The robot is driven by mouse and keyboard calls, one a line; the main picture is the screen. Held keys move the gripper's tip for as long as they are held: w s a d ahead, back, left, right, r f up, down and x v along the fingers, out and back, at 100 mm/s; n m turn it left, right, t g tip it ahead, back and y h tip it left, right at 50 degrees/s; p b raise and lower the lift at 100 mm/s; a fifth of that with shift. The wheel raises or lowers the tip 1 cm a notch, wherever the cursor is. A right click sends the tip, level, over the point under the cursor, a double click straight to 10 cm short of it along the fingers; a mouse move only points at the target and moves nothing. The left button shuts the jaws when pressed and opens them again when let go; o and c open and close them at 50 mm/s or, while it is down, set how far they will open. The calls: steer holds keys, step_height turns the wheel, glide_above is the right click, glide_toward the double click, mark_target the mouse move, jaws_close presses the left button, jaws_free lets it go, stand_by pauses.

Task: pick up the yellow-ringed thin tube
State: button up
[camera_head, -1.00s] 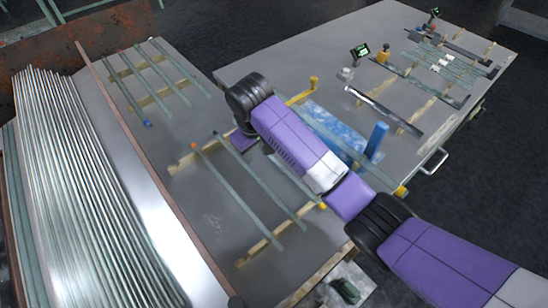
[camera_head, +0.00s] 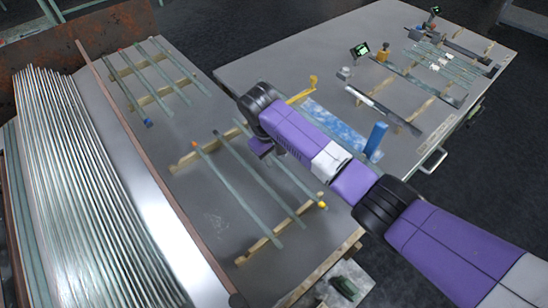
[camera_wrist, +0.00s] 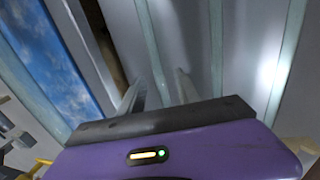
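A thin greenish glass tube with a yellow mark (camera_head: 322,205) at its near end lies on the near wooden rack, in the head view. My arm covers its middle part. My gripper (camera_head: 259,148) is over this rack, mostly hidden behind my arm; its fingers do not show in the head view. In the wrist view my gripper (camera_wrist: 160,95) has two pale fingers standing apart. A thin tube (camera_wrist: 148,45) runs down toward the space between them. I cannot see its ring there, nor tell whether the fingers are at its height.
Two other tubes lie beside it, one with an orange end (camera_head: 196,146). Another rack holds tubes with a blue end (camera_head: 148,124). A blue cylinder (camera_head: 376,140) and a blue-white mat (camera_head: 338,122) are to the right. Bundled rods (camera_head: 70,190) fill the left.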

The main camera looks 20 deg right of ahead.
jaws_close()
steer(key=shift+r, duration=0.1)
stand_by(0.3)
